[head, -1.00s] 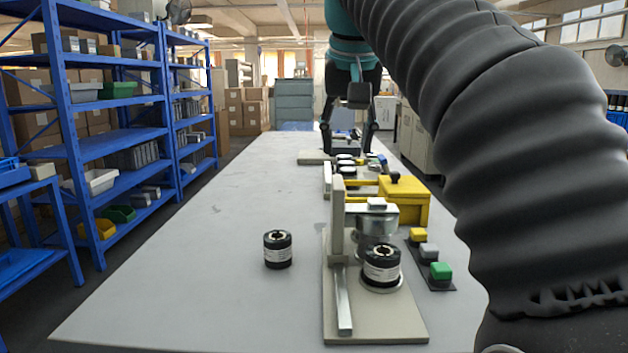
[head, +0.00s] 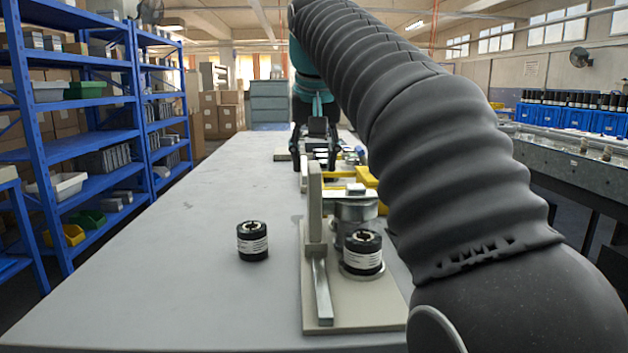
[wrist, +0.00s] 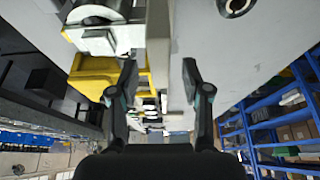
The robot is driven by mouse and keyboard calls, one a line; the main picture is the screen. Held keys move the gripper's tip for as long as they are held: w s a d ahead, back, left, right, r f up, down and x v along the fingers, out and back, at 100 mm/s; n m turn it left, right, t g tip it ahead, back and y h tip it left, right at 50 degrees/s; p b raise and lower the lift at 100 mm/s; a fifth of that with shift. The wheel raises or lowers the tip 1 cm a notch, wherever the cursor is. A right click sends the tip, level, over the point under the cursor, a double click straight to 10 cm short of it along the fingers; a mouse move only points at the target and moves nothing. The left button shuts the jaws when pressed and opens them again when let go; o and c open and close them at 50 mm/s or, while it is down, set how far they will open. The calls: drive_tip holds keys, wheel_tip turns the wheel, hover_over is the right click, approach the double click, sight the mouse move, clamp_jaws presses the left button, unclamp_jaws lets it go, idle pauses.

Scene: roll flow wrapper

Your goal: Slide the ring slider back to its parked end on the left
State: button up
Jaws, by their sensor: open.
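My gripper (head: 315,160) is open over the far part of the table, behind the near fixture. In the wrist view its two fingers stand apart with an empty gap (wrist: 160,75) between them. A pale upright plate and small black and white parts (wrist: 150,115) show through and beyond that gap; I see no contact with the fingers. The ring slider cannot be told apart with certainty. Small dark and light parts of the far fixture (head: 350,157) lie close to my gripper, partly hidden by my arm and the near fixture.
The near fixture has a pale base (head: 350,312), an upright plate (head: 314,215) and a black roll (head: 362,252). Another black roll (head: 252,241) stands alone on the table. A yellow box (wrist: 90,75) is beside my gripper.

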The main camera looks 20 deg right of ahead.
sight(314, 167)
drive_tip(key=shift+b+x, duration=0.3)
drive_tip(key=shift+x, duration=1.2)
clamp_jaws()
